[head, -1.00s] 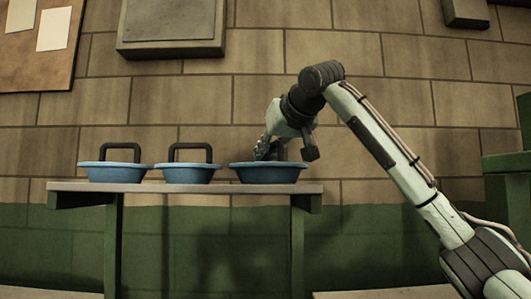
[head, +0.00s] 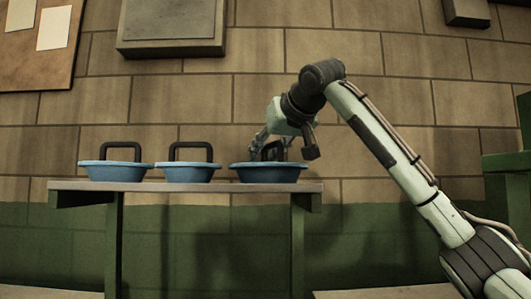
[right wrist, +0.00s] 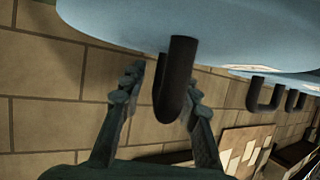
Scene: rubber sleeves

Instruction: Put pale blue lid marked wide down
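Three blue lids with black loop handles sit in a row on a narrow table. The widest lid (head: 268,174) is at the right end; the others are the left lid (head: 115,172) and the middle lid (head: 187,174). No marking is readable. My right gripper (head: 272,143) is at the right lid's handle. In the right wrist view its fingers (right wrist: 163,95) are spread on either side of the black handle (right wrist: 178,75), with gaps visible, under the pale blue lid surface (right wrist: 225,30). My left gripper is not in view.
The table top (head: 190,187) is narrow, and the right lid stands near its right end. A brick wall (head: 380,100) rises behind. A green structure (head: 505,190) stands at the far right. Little free room shows between the lids.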

